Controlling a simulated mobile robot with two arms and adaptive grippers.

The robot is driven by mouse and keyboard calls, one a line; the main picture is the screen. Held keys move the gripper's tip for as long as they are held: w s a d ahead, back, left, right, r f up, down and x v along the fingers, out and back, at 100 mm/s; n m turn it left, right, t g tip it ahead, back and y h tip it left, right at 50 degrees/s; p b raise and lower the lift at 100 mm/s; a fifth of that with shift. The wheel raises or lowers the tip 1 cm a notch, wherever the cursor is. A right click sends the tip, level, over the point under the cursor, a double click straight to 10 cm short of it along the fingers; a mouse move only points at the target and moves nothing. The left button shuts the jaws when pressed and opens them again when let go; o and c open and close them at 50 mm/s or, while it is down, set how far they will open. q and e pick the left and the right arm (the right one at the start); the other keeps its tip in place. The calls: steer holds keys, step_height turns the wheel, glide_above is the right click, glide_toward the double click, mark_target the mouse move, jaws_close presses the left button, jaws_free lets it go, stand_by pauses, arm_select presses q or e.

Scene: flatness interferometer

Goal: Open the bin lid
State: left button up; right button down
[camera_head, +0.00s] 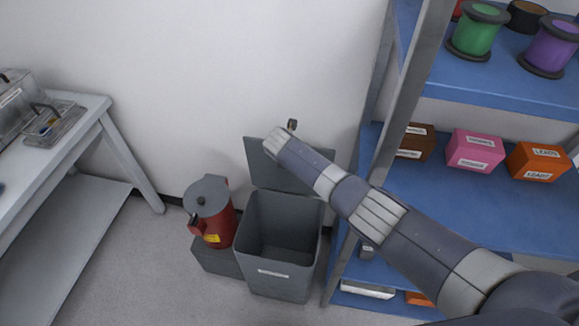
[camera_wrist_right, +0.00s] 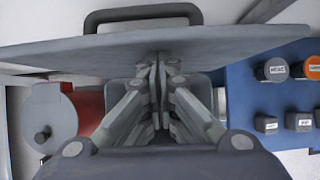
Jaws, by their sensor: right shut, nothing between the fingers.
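The grey bin (camera_head: 282,245) stands on the floor left of the shelf rack, its top open and its inside showing. Its lid (camera_head: 262,165) is raised at the back edge, standing near upright before the wall; my right arm covers part of it. In the right wrist view the lid (camera_wrist_right: 90,48) spans the picture as a grey plate with a dark handle (camera_wrist_right: 143,16) along its far edge. My right gripper (camera_wrist_right: 158,62) is shut and empty, its fingertips at the lid's plate; whether they touch it is unclear. My left gripper is out of view.
A red canister (camera_head: 221,225) with a grey top stands on a grey block left of the bin. The blue-shelved rack (camera_head: 440,205) with boxes and spools is close on the right. A white table (camera_head: 85,120) is at the left, with clear floor (camera_head: 140,260) between.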

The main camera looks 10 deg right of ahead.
steer(key=shift+w+d+r, duration=0.1)
steer(key=shift+w+r, duration=0.1)
steer(key=shift+r, duration=0.05)
steer(key=v, duration=1.1)
steer(key=shift+s+r, duration=0.15)
steer(key=shift+s, duration=0.35)
